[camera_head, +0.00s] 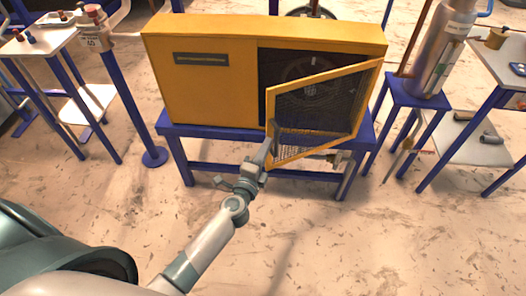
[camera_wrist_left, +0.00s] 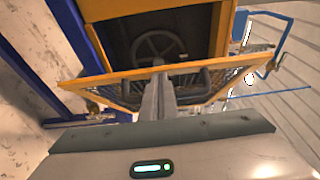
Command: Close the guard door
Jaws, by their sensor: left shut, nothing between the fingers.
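The guard door (camera_head: 318,118) is a yellow frame with dark mesh on the front right of a yellow cabinet (camera_head: 205,85). It stands partly open, swung out from the dark opening. My left gripper (camera_head: 272,130) is shut and empty at the door's free left edge. In the left wrist view the shut fingers (camera_wrist_left: 158,85) reach to the door's yellow frame (camera_wrist_left: 200,66), and I cannot tell whether they touch it. A wheel (camera_wrist_left: 158,46) shows inside the cabinet opening. My right gripper is not in view.
The cabinet stands on a blue table (camera_head: 230,134). A metal cylinder (camera_head: 440,50) stands on a blue stand at the right. Side tables with small parts stand at the far left and right. The floor in front is clear.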

